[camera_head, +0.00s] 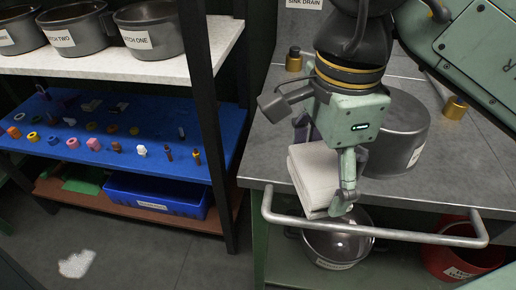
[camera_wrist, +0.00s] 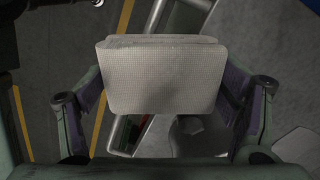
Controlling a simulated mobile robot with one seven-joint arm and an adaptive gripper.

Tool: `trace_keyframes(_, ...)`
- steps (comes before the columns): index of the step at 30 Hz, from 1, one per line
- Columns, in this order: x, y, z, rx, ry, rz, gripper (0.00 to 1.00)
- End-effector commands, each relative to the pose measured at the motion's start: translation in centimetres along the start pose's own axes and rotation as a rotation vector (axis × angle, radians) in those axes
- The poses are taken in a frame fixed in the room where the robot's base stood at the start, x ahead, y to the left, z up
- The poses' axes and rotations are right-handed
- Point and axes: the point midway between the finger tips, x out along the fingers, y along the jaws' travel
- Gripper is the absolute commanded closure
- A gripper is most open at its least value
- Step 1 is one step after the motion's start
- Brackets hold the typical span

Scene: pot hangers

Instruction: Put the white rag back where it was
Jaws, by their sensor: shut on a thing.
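The white rag (camera_head: 314,178) is a folded cloth at the front edge of the grey counter (camera_head: 265,150). My gripper (camera_head: 325,185) is over the counter's front edge, shut on the rag. In the wrist view the rag (camera_wrist: 160,75) sits between the two fingers of my gripper (camera_wrist: 165,95). The head view does not show clearly whether the rag touches the counter. One finger hides part of its right side.
A grey pot (camera_head: 402,140) stands on the counter just right of my gripper. A metal rail (camera_head: 400,236) runs along the counter front. Below are a steel pot (camera_head: 338,246) and a red pot (camera_head: 465,262). A shelf with pots (camera_head: 148,28) stands left.

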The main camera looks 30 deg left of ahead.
Motion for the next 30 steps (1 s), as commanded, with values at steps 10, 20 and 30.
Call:
trace_keyframes(10,0.4,-6.5,0.7,-0.006,0.0,0.002,0.59)
trace_keyframes(20,1.2,-13.6,1.4,-0.005,0.001,0.001,0.58)
trace_keyframes(30,3.2,-15.8,1.6,-0.004,-0.001,0.002,0.59)
